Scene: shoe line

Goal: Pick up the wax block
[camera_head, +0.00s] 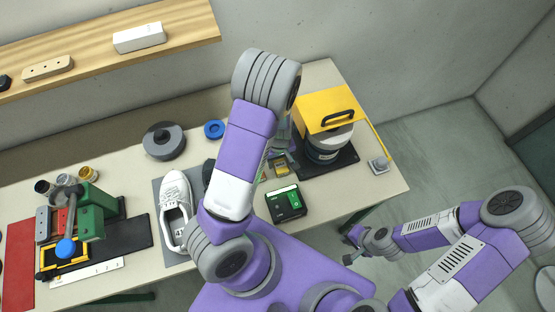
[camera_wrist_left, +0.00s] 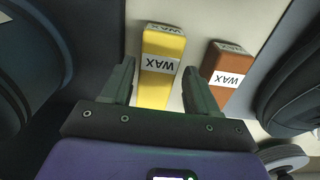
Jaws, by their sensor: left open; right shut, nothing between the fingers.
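A yellow wax block (camera_wrist_left: 162,62) labelled WAX lies in the left wrist view, between the two fingers of my open left gripper (camera_wrist_left: 157,78). Gaps show beside both fingers, so they do not appear to press on it. A brown wax block (camera_wrist_left: 226,74) lies just right of the right finger. In the head view the yellow block (camera_head: 281,166) shows small beside my left arm, left of the yellow-topped machine; the left fingers are mostly hidden there. My right gripper (camera_head: 351,237) is shut and empty, off the table's front right.
The yellow-topped machine (camera_head: 327,107) stands on a black base close right of the blocks. A black box with a green display (camera_head: 285,203) lies in front of them. A white shoe (camera_head: 175,205) and a green press (camera_head: 90,212) are farther left.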

